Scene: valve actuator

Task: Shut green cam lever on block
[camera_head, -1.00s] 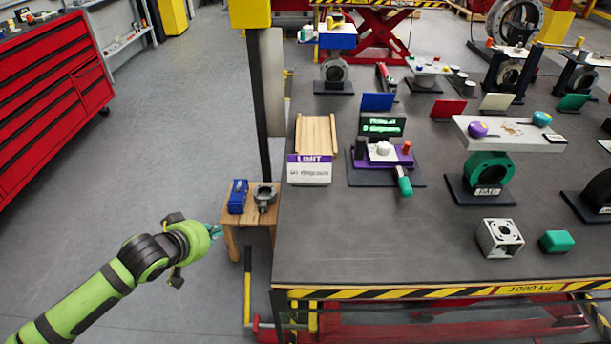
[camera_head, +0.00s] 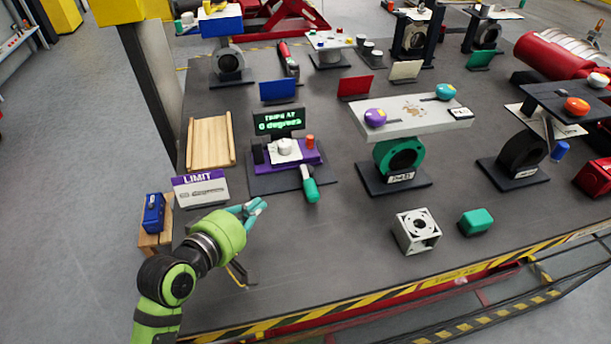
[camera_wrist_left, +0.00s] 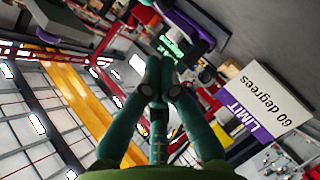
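The green cam lever (camera_head: 311,189) sticks out from the front right of the purple block (camera_head: 293,160) and slopes down toward the table's near side. The block carries a white knob, a red-orange knob and a green-lit display (camera_head: 279,121) that reads "0 degrees". My left gripper (camera_head: 260,206) is over the table, left of and nearer than the lever, apart from it. Its teal fingers come together at the tips and hold nothing; the left wrist view shows the fingertips (camera_wrist_left: 160,77) close together. The display (camera_wrist_left: 173,45) appears beyond them. My right gripper is out of view.
A "LIMIT" sign (camera_head: 200,190) stands left of the block, reading 60 degrees in the wrist view (camera_wrist_left: 260,100). A wooden tray (camera_head: 210,143) lies behind it. A green valve (camera_head: 400,157) stands right. A white cube housing (camera_head: 416,231) and green box (camera_head: 476,221) sit in front.

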